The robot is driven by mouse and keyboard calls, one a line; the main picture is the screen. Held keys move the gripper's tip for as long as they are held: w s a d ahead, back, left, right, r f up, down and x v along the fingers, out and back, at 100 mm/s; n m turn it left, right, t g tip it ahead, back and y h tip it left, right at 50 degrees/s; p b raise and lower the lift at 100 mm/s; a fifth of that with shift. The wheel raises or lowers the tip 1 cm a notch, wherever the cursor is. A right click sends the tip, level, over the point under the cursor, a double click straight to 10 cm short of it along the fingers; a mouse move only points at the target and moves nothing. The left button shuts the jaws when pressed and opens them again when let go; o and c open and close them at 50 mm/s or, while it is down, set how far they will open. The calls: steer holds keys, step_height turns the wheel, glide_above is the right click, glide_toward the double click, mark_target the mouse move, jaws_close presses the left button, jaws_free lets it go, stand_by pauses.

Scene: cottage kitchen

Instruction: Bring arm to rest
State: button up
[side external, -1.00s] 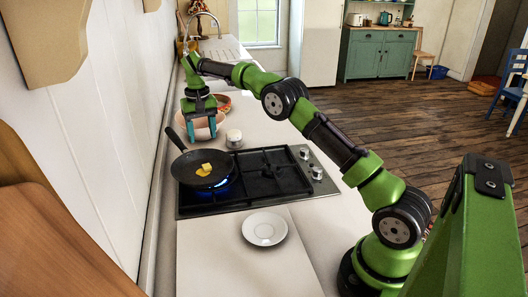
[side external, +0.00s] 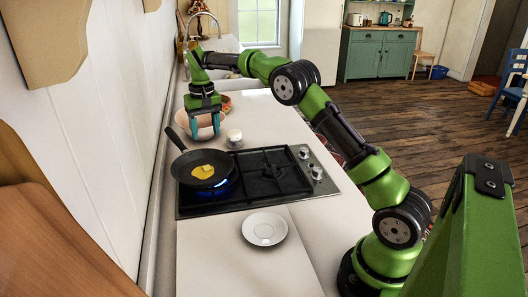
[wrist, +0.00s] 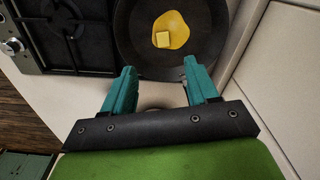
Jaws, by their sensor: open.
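My gripper (side external: 205,128) is open and empty, with its teal fingers pointing down in front of a pinkish bowl (side external: 186,121) on the counter, beyond the frying pan. In the wrist view the two fingers (wrist: 159,88) are spread apart with nothing between them. The black frying pan (side external: 187,172) sits on the left burner, over a blue flame. A butter piece (side external: 207,167) lies in a yellow melted puddle in the pan; the butter piece (wrist: 163,39) also shows in the wrist view. The pan handle points toward the back left.
The black gas hob (side external: 270,185) has knobs along its right side. A small white-topped jar (side external: 235,136) stands behind the hob, close to my gripper. A white saucer (side external: 264,229) lies on the front counter. The wall (side external: 115,130) runs along the left.

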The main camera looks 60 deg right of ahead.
steer(key=s+a+r+t, duration=0.2)
steer(key=s+a, duration=0.2)
steer(key=s, duration=0.6)
steer(key=s+a+r+n+t+y, duration=0.1)
steer(key=s+a, duration=0.4)
steer(key=s, duration=0.6)
steer(key=s+a+r+t+y, duration=0.1)
steer(key=s+a+r+t, duration=0.2)
steer(key=s, duration=0.8)
step_height(320, 180, up, 2)
steer(key=shift+a+r+n+t, duration=0.1)
steer(key=shift+a+n+t, duration=0.3)
steer(key=shift+a, duration=0.5)
